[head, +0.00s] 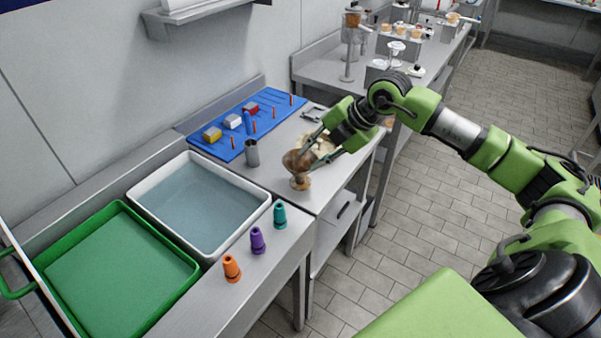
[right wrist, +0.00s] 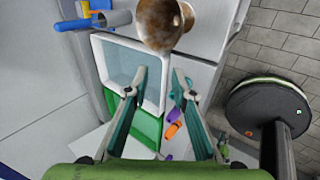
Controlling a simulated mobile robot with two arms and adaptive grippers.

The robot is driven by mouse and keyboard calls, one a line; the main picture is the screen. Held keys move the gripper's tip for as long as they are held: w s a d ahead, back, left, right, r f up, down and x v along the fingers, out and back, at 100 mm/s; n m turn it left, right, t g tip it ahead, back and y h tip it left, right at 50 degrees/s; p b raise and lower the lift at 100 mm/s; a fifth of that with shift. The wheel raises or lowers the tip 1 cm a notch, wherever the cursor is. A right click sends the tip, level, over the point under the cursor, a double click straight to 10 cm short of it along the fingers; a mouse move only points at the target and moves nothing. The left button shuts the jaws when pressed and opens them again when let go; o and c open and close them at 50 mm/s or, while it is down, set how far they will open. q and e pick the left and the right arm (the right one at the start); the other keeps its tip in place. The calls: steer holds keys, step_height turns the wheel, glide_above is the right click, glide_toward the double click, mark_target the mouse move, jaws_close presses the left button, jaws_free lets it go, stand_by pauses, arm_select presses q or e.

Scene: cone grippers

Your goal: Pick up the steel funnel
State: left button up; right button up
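The steel funnel (head: 298,167) stands on the steel worktop near its front edge, looking brownish and stained, with a wide upper part and a narrow waist. It also shows at the top of the right wrist view (right wrist: 158,22), partly cut off by the picture edge. My right gripper (head: 312,155) is close beside it in the head view, on its right side. In the right wrist view my right gripper (right wrist: 160,72) has its two fingers apart with nothing between them, and the funnel lies beyond the tips. My left gripper is not in view.
A grey metal cup (head: 252,153) stands left of the funnel, by a blue pegboard (head: 225,146) with blocks. A white water tray (head: 206,250) and green tray (head: 190,268) lie nearer. Teal (head: 279,215), purple (head: 257,241) and orange (head: 232,269) cones stand along the front edge.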

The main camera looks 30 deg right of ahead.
steer(key=shift+m+g+h, duration=0.3)
steer(key=shift+h, duration=0.4)
steer(key=w+d+f+p, duration=0.1)
steer(key=f, duration=0.1)
steer(key=w+d+f+p, duration=0.1)
steer(key=f, duration=0.2)
steer(key=w+f+p, duration=0.1)
steer(key=w+f, duration=0.1)
steer(key=f, duration=0.1)
steer(key=shift+d+f+p, duration=0.1)
steer(key=shift+d+p, duration=0.2)
steer(key=shift+d, duration=0.1)
steer(key=x, duration=0.2)
steer(key=p+x, duration=0.1)
steer(key=shift+d+f, duration=0.15)
steer(key=shift+d, duration=0.15)
steer(key=shift+w+f, duration=0.25)
steer(key=shift+f, duration=0.15)
jaws_close()
